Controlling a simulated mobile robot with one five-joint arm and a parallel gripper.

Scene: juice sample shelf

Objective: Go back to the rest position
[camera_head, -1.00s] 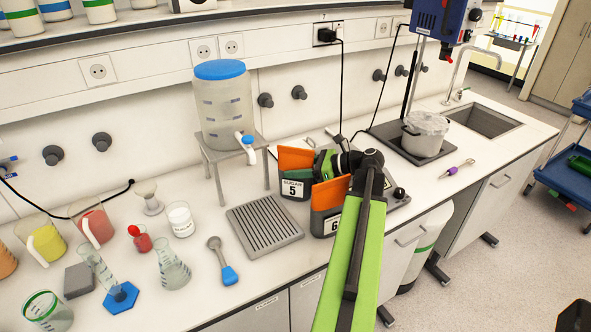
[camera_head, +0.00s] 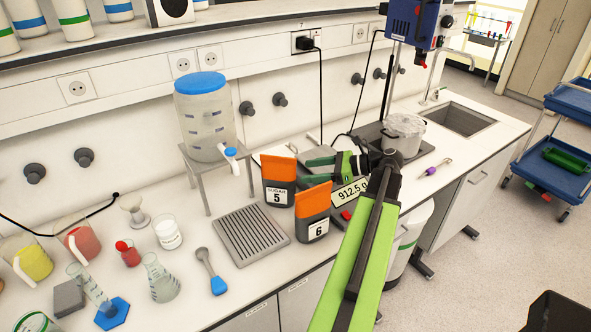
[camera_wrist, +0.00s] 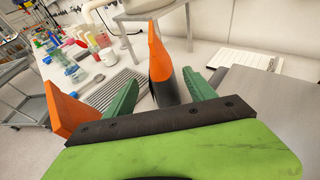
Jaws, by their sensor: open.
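My gripper (camera_head: 314,170) is over the bench, just right of two orange-and-dark packs, with its green fingers spread. In the wrist view the fingers (camera_wrist: 160,76) stand apart with nothing held between them. The pack marked SUGAR 5 (camera_head: 279,181) stands upright behind the pack marked 6 (camera_head: 313,213). In the wrist view, one pack (camera_wrist: 160,70) stands beyond the gap between the fingers, and another (camera_wrist: 68,108) is at the left, outside the left finger. My wrist hides part of a scale whose display (camera_head: 350,193) reads about 912.5 g.
A drink dispenser (camera_head: 206,120) with a blue lid stands on a stand behind a ribbed grey tray (camera_head: 249,235). A covered pot (camera_head: 403,136) stands under a blue stirrer (camera_head: 416,22). Beakers and flasks fill the bench's left. A blue cart (camera_head: 560,165) stands at the right.

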